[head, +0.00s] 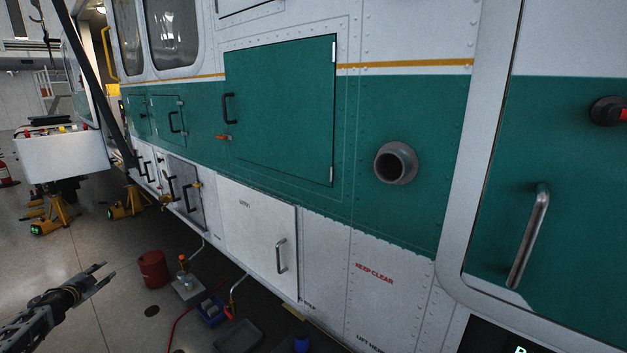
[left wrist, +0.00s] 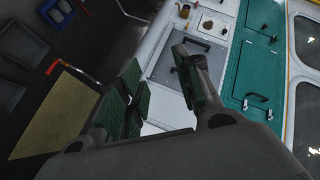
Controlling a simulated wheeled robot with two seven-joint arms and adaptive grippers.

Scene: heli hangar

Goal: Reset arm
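My left gripper (head: 103,275) reaches in from the lower left of the head view, above the grey floor and apart from the helicopter's side. Its two fingers stand apart with nothing between them. In the left wrist view the same gripper (left wrist: 162,78) shows its dark green finger pads spread, with white and grey panels of the helicopter seen beyond the gap. My right gripper is in neither view.
The green and white helicopter side (head: 290,200) fills the middle and right. A red can (head: 153,268), a blue bin (head: 211,311) and a dark tray (head: 238,337) stand on the floor below. Yellow jacks (head: 55,217) stand at the left. Open floor surrounds my left arm.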

